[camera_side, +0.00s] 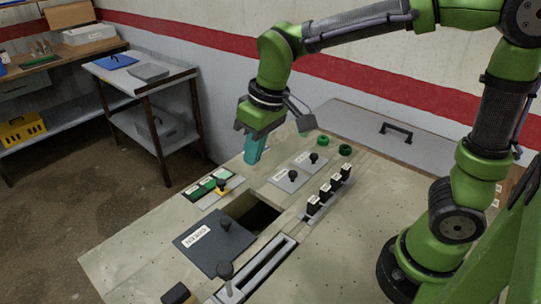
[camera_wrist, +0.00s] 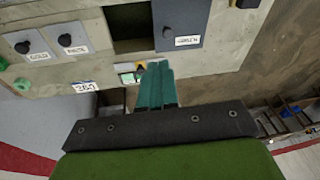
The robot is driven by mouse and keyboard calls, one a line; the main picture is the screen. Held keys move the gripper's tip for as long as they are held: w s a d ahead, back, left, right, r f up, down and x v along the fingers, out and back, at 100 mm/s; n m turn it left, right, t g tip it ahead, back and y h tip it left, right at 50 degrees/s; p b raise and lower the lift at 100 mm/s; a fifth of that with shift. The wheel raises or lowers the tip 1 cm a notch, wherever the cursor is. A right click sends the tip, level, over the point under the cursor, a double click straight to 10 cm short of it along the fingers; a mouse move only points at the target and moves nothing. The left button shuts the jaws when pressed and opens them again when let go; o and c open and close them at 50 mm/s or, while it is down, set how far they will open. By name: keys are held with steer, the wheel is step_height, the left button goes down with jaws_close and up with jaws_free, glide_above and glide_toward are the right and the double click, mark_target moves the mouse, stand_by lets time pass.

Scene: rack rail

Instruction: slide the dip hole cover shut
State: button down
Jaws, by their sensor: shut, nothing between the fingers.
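The dip hole cover (camera_side: 207,246) is a flat dark grey plate with a white label and an upright dark knob (camera_side: 225,223). The dark rectangular dip hole (camera_side: 265,213) shows beside it and is at least partly uncovered. In the wrist view the cover (camera_wrist: 180,14) is at the top, with the open hole (camera_wrist: 130,22) to its left. My gripper (camera_side: 252,158) has teal fingers, pressed together and empty. It hangs over the far part of the panel, apart from the cover and its knob. It also shows in the wrist view (camera_wrist: 157,72), pointing toward the panel.
A green strip with a yellow slider (camera_side: 220,191) lies between my gripper and the cover. Right of the hole are two knobs on grey plates (camera_side: 294,176) and a row of black levers (camera_side: 328,192). A slotted rail (camera_side: 262,268) with a dark knob lies in front.

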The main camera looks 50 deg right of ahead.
steer(key=w+a+f+n+g+h, duration=0.35)
steer(key=w+a+f+n, duration=0.55)
steer(key=a, duration=0.4)
steer(key=n+h, duration=0.1)
steer(key=n, duration=0.1)
glide_toward(221, 231)
steer(key=a+f, duration=0.1)
steer(key=w+a+f, duration=0.1)
steer(key=a+f, duration=0.1)
steer(key=shift+w+f, duration=0.1)
steer(key=shift+s+d+f, duration=0.1)
steer(key=shift+s+d, duration=0.1)
steer(key=shift+d, duration=0.25)
steer(key=shift+s+d+f, duration=0.1)
steer(key=shift+s+d, duration=0.15)
steer(key=shift+d, duration=0.25)
steer(key=shift+s+d+f, duration=0.1)
steer(key=shift+s+d, duration=0.1)
steer(key=shift+d, duration=0.2)
steer(key=shift+s+d+f, duration=0.1)
steer(key=shift+s+d, duration=0.1)
steer(key=shift+d, duration=0.25)
steer(key=shift+d, duration=0.1)
steer(key=d, duration=1.2)
steer(key=shift+d, duration=0.4)
steer(key=shift+s+f, duration=0.1)
steer(key=shift+f, duration=0.05)
